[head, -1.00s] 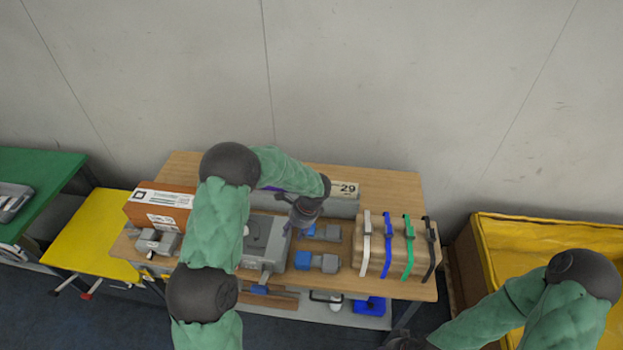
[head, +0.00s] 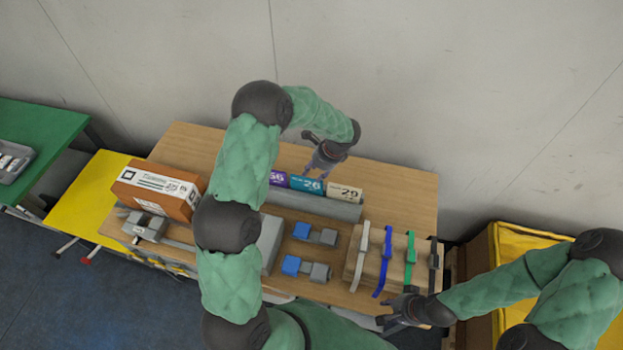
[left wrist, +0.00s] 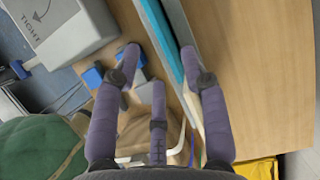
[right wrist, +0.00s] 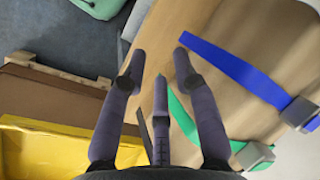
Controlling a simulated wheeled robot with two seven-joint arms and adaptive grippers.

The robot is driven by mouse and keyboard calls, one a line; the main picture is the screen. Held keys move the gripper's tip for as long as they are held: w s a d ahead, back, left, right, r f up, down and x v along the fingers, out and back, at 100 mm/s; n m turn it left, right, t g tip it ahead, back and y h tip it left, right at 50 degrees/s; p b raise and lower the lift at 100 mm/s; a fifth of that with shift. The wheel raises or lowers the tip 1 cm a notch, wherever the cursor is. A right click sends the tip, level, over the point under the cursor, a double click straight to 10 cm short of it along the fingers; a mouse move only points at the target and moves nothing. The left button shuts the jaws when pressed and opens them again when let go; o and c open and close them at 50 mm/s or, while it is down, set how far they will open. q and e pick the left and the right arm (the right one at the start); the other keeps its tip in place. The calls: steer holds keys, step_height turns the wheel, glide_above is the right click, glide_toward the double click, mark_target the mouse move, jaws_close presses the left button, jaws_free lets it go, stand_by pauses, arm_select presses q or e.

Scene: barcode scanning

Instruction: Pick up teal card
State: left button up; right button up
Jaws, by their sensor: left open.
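The teal card (head: 307,184) stands between a purple card (head: 278,178) and a cream card (head: 345,192) in a long grey holder (head: 305,205) at the back of the wooden table. My left gripper (head: 309,158) is open, just above and behind the teal card. In the left wrist view a teal edge (left wrist: 163,45) runs between the spread fingers (left wrist: 160,52); whether they touch it I cannot tell. My right gripper (head: 385,312) is open and empty at the table's front right, beside the strapped tan box (head: 368,262); its spread fingers show in the right wrist view (right wrist: 160,55).
An orange-brown box (head: 150,195) and a grey device (head: 145,225) sit at the table's left. Several blue and grey blocks (head: 305,268) lie in front of the holder. A yellow bin (head: 515,240) stands at the right. The table behind the holder is clear.

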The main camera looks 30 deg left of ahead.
mark_target(304, 185)
arm_select(q)
steer(key=p+x, duration=0.1)
steer(key=x, duration=0.9)
steer(key=shift+w+a+f, duration=0.1)
steer(key=shift+f, duration=0.05)
steer(key=shift+f+b, duration=0.25)
steer(key=shift+b, duration=0.15)
stand_by(0.4)
jaws_close()
